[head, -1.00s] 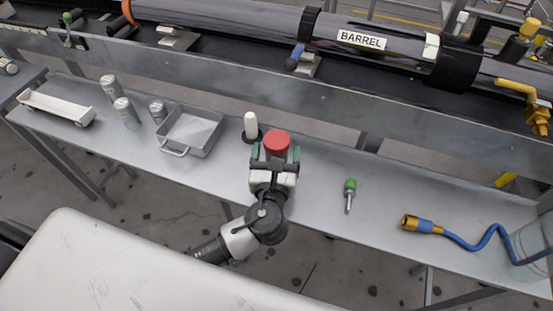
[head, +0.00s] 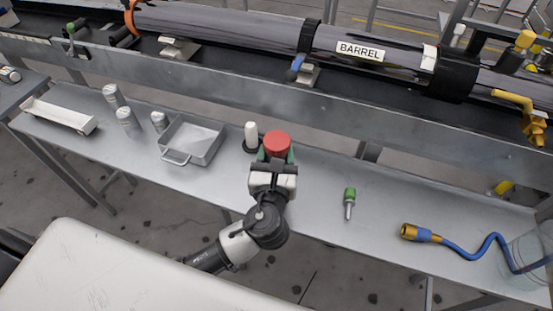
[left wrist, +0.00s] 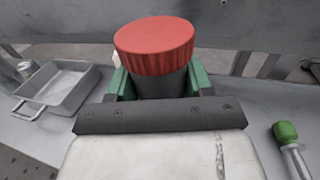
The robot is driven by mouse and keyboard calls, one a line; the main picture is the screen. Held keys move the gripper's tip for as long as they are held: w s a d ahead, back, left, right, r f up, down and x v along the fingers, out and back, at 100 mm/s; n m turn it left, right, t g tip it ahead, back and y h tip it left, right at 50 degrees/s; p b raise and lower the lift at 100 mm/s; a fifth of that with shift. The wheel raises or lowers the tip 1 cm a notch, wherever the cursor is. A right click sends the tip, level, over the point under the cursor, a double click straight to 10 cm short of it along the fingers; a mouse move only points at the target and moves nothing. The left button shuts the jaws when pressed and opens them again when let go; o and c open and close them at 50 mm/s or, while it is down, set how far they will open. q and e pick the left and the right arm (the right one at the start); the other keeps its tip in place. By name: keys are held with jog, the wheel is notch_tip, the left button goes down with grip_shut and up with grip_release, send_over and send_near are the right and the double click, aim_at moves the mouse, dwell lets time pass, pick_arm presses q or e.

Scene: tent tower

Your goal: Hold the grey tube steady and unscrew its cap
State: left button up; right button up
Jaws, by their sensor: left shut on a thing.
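The grey tube stands upright on the metal bench, mostly hidden by my left gripper in the head view; part of its side shows in the left wrist view (left wrist: 160,84). Its red ribbed cap (head: 277,144) sits on top and also shows in the left wrist view (left wrist: 154,44). My left gripper (head: 275,160) is shut around the tube below the cap, with a green finger on each side (left wrist: 160,82). The cap is above the fingers, and nothing touches it. My right gripper is not in view.
A white-topped peg (head: 251,135) stands close behind the tube. A grey handled tray (head: 212,155) and several grey cans (head: 127,119) are to the left. A green-handled tool (head: 350,198) and a blue hose (head: 458,240) lie right. The barrel (head: 395,60) runs behind.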

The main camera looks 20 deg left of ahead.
aim_at(280, 152)
pick_arm(q)
jog(key=s+d+r+p, duration=0.1)
jog(key=s+d+r, duration=0.1)
jog(key=d+r, duration=0.6)
jog(key=d, duration=0.3)
jog(key=shift+s+d, duration=0.2)
jog(key=shift+s, duration=0.15)
jog(key=shift+r, duration=0.1)
jog(key=o, duration=0.3)
jog(key=c, duration=0.6)
jog(key=shift+h, duration=0.5)
jog(key=a+p, duration=0.1)
jog(key=a, duration=0.2)
jog(key=s+a+p, duration=0.1)
jog(key=a+p, duration=0.1)
jog(key=a, duration=0.1)
jog(key=a+p, duration=0.1)
jog(key=a, duration=0.2)
jog(key=shift+s+a+f+p, duration=0.15)
jog(key=shift+s+f+p, duration=0.05)
jog(key=shift+s+p, duration=0.2)
jog(key=s+a+r+m+h+p, duration=0.2)
jog(key=s+a+r+p, duration=0.1)
jog(key=a, duration=0.4)
jog(key=shift+s+a+h, duration=0.35)
jog(key=shift+s+h, duration=0.05)
